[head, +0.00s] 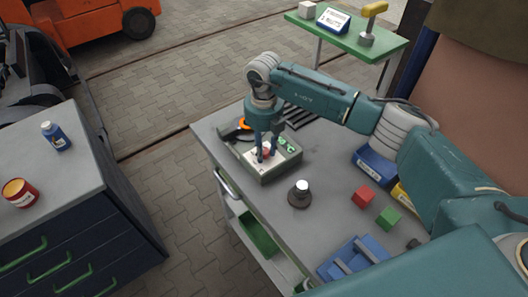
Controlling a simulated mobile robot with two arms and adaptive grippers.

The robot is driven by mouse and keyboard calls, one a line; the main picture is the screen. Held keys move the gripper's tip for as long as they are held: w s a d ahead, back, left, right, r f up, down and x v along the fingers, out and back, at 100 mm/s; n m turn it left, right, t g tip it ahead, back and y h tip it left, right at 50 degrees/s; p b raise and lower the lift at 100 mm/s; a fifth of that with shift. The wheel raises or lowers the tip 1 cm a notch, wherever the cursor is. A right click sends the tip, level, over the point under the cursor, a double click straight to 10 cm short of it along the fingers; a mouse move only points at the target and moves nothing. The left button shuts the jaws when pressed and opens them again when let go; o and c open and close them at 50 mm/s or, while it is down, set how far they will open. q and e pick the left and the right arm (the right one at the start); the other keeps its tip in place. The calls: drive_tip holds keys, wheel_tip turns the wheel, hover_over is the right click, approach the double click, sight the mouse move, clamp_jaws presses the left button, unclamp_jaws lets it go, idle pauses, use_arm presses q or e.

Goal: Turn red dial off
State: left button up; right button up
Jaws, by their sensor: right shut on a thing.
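The red dial (265,153) sits on the white face of a grey-green control box (283,167) on the workbench. Two green marks or buttons show on the box to the right of the dial. My right gripper (265,156) reaches down from above with its fingers on either side of the dial, shut on it. The fingers partly cover the dial, so I cannot read its turned position. My left gripper is not in the view.
The grey bench (325,185) also carries a dark round base with a white top (301,187), a red cube (363,196), a green cube (388,217) and blue bins (374,167). A drawer cabinet (85,185) stands left; floor lies between.

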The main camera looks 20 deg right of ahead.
drive_tip(key=n+b, duration=0.8)
drive_tip(key=shift+w, duration=0.3)
drive_tip(key=n+b, duration=0.3)
drive_tip(key=shift+r+n, duration=0.1)
drive_tip(key=shift+n, duration=0.2)
drive_tip(key=n+b, duration=0.3)
drive_tip(key=n, duration=0.2)
drive_tip(key=shift+s+a, duration=0.1)
drive_tip(key=shift+s, duration=0.05)
drive_tip(key=n+b, duration=0.1)
drive_tip(key=n, duration=0.4)
drive_tip(key=shift+r, duration=0.15)
drive_tip(key=shift+s+a+n, duration=0.1)
drive_tip(key=shift+n, duration=0.2)
drive_tip(key=o, duration=1)
drive_tip(key=shift+o, duration=0.8)
drive_tip(key=shift+a, duration=0.15)
